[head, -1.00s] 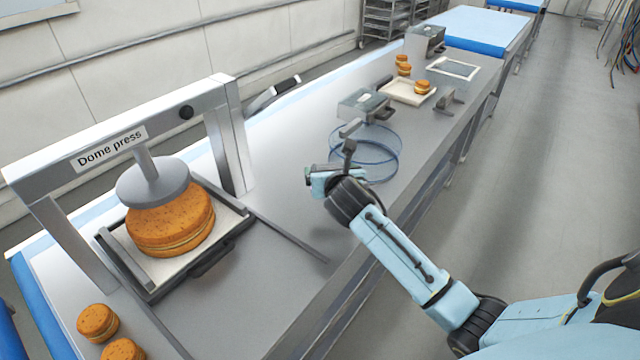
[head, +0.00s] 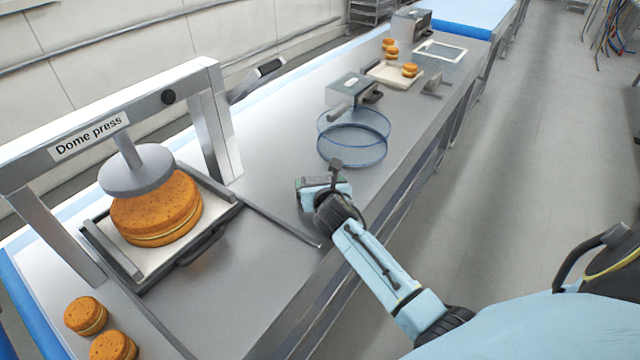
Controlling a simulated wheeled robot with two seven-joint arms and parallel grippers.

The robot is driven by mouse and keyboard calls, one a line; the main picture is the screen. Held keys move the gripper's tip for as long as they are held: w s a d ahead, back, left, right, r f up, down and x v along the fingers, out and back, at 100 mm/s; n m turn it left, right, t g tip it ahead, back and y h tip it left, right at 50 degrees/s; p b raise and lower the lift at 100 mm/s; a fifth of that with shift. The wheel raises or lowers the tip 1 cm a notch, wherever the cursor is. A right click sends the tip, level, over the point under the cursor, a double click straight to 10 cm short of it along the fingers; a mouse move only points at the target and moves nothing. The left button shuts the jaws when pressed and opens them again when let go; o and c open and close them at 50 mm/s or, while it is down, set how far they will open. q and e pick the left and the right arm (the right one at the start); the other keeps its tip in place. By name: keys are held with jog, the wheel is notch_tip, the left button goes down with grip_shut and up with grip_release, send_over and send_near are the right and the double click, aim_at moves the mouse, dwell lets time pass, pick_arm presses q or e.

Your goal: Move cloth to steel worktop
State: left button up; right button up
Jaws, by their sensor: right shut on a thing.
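The steel worktop (head: 268,214) is a long grey metal surface running from the near left to the far right. My right gripper (head: 312,186) is above its near right part, between the dome press and a clear blue-rimmed drum. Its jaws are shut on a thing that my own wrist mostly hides. I cannot make out a cloth anywhere in the head view. I cannot tell whether the held thing touches the worktop. My left gripper is not in view.
The dome press (head: 190,95) stands at left with a large orange-brown round (head: 155,212) under its plate. Two small rounds (head: 86,315) lie near it. The clear drum (head: 353,138), a metal device (head: 352,90) and a pale tray (head: 396,76) stand farther along. Bare worktop lies beside the press.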

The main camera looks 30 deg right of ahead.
jog(key=shift+f, duration=0.15)
jog(key=o, duration=0.8)
jog(key=shift+r, duration=0.25)
jog(key=p+v, duration=0.1)
jog(key=v, duration=1.1)
jog(key=shift+a+f, duration=0.1)
